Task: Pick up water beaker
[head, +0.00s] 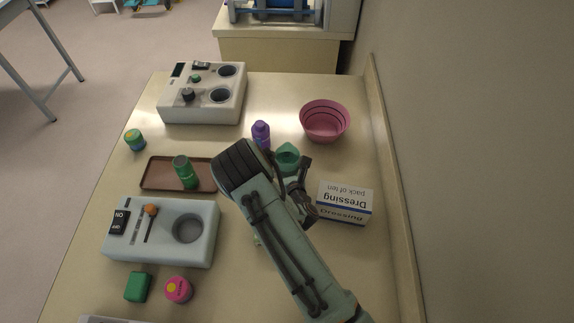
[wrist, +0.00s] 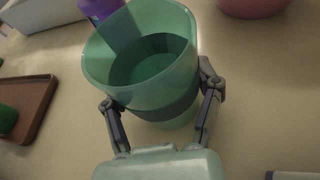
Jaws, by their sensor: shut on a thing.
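The water beaker is a translucent green cup (wrist: 145,85), wide at the rim, with a darker surface inside. It shows in the head view (head: 288,154) near the middle of the table, partly hidden by my arm. My gripper (wrist: 157,108) has one finger on each side of the beaker, shut on its middle. The beaker looks upright or slightly tilted in the wrist view. I cannot tell whether its base touches the table.
A purple bottle (head: 261,134) stands close behind the beaker. A pink bowl (head: 325,121) is at the back right, and a dressing box (head: 344,204) is at the right. A brown tray (head: 158,172) with a green bottle (head: 186,171) and a white control box (head: 205,248) are at the left.

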